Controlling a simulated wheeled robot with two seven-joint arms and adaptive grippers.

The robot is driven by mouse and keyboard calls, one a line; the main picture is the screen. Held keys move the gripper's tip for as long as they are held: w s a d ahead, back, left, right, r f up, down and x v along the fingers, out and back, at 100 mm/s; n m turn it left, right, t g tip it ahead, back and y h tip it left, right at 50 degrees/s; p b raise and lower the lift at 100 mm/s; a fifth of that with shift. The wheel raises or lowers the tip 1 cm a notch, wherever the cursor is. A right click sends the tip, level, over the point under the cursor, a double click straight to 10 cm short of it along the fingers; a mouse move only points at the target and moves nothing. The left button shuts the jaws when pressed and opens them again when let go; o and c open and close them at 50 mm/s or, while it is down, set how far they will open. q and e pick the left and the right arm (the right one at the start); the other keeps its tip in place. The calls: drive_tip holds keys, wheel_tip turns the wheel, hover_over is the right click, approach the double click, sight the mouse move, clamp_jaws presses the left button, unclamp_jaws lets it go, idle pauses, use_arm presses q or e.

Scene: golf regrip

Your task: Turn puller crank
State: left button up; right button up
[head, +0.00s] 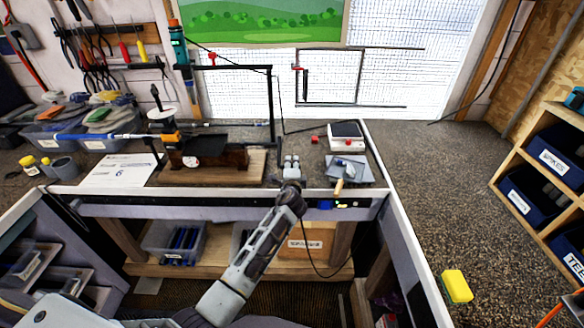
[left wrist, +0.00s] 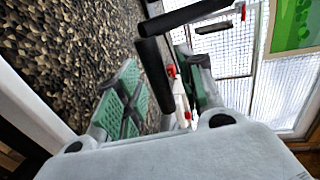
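My left gripper (head: 291,165) is above the front edge of the workbench, with its fingers pointing away from me. In the left wrist view its two green-padded fingers (left wrist: 160,88) stand well apart, and nothing is gripped between them. No part is labelled as the puller crank. A white disc (head: 162,114) with an upright black handle (head: 155,96) stands at the bench's left and looks like a crank, but I cannot be sure. It is well left of and apart from my gripper. My right gripper is not in view.
A black post (head: 271,105) with a side arm rises behind the gripper. A wooden base (head: 225,175) with a dark block and a blue-ended shaft (head: 90,136) lie left. A white scale (head: 346,138) and grey tray (head: 350,168) are right. A yellow sponge (head: 457,286) is at lower right.

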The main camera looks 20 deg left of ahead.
use_arm(q)
drive_tip(key=shift+c, duration=0.2)
clamp_jaws()
drive_tip(key=shift+w+f+b, duration=0.15)
drive_tip(key=shift+f+b, duration=0.05)
drive_tip(key=shift+b, duration=0.15)
idle(0.5)
